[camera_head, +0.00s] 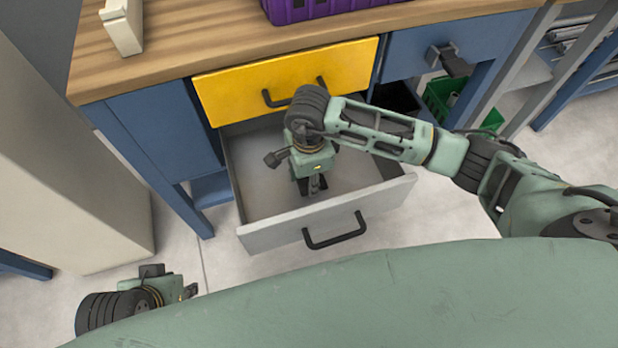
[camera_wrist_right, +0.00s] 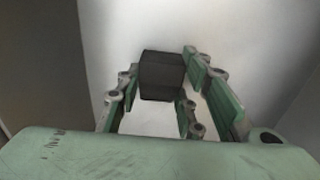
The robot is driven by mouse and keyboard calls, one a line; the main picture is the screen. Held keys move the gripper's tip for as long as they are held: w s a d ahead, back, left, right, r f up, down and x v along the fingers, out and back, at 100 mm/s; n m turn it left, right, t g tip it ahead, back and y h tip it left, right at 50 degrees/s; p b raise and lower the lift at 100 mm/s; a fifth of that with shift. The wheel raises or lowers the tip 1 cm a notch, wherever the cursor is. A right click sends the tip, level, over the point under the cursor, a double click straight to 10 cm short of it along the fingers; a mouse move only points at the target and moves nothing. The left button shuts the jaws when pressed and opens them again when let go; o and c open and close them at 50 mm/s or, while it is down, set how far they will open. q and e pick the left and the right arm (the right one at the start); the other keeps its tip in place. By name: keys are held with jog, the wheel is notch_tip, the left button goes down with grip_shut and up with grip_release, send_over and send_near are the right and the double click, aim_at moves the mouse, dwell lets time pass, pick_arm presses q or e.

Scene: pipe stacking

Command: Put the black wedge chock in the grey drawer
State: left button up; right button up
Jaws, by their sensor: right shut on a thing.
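The grey drawer (camera_head: 290,230) is pulled open below the yellow drawer front, with its black handle facing me. My right gripper (camera_head: 314,190) reaches down inside it, pointing at the drawer floor. In the right wrist view the black wedge chock (camera_wrist_right: 162,75) is between the fingers of my right gripper (camera_wrist_right: 158,85), which is shut on it. The pale drawer floor shows behind it; I cannot tell whether the chock touches it. In the head view the chock is mostly hidden by the gripper. My left gripper (camera_head: 188,291) is at the lower left, away from the drawer; its jaws are unclear.
The closed yellow drawer (camera_head: 290,80) sits directly above the grey one, under the wooden worktop (camera_head: 190,40). A purple crate (camera_head: 310,8) and a beige object (camera_head: 122,25) stand on the worktop. A green crate (camera_head: 440,98) is at the right. The visible drawer floor looks clear.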

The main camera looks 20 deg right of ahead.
jog(key=shift+f, duration=0.2)
jog(key=o, duration=1.2)
pick_arm(q)
jog(key=shift+f, duration=0.15)
pick_arm(e)
jog(key=shift+w+r, duration=0.1)
jog(key=shift+r, duration=0.5)
notch_tip(320, 180, up, 5)
jog(key=shift+r+p, duration=0.1)
jog(key=shift+p, duration=0.6)
pick_arm(q)
jog(key=x, duration=0.4)
jog(key=shift+f+p, duration=0.1)
jog(key=shift+p, duration=0.3)
pick_arm(e)
notch_tip(320, 180, up, 6)
jog(key=shift+r, duration=0.1)
